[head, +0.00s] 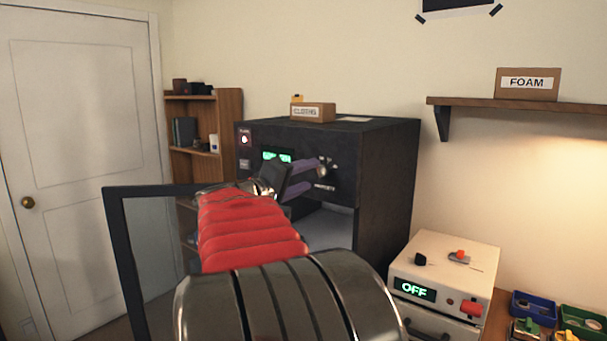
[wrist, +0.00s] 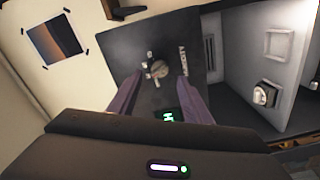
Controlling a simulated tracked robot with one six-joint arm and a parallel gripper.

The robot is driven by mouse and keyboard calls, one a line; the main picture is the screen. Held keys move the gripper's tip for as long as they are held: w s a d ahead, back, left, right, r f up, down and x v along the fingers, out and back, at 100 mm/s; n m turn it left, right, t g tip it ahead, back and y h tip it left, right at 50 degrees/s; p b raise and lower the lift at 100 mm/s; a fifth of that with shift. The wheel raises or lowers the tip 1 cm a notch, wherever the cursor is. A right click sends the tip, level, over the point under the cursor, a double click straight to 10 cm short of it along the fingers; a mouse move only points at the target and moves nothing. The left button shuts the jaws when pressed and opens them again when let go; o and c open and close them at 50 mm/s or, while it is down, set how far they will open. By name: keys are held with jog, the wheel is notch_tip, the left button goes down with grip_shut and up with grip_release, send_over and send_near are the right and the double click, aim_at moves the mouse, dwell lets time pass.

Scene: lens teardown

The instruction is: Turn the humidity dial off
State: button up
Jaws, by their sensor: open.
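The humidity dial (head: 326,169) is a small knob on the front panel of the black cabinet (head: 385,170), above a label that partly reads "HUMIDITY". In the wrist view the dial (wrist: 158,69) shows as a grey knob with marks around it; I cannot read which mark it points to. My gripper (head: 313,175) is open at the panel, its two purple fingers pointing at the dial. In the wrist view my gripper (wrist: 159,78) has one fingertip on each side of the dial, with a gap on both sides. Its depth over the knob is unclear.
The cabinet's framed glass door (head: 116,245) stands open at the left. A green display (wrist: 169,115) glows beside the dial. A "CLOTHS" box (head: 312,112) sits on top. A white unit (head: 445,262) reading "OFF" stands at lower right, near small bins (head: 533,307).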

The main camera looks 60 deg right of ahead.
aim_at(318, 172)
jog(key=shift+s+d, duration=0.2)
jog(key=shift+d, duration=0.9)
jog(key=shift+s+d, duration=0.15)
jog(key=shift+d, duration=0.95)
jog(key=shift+c, duration=0.7)
jog(key=shift+f, duration=0.1)
jog(key=c, duration=0.9)
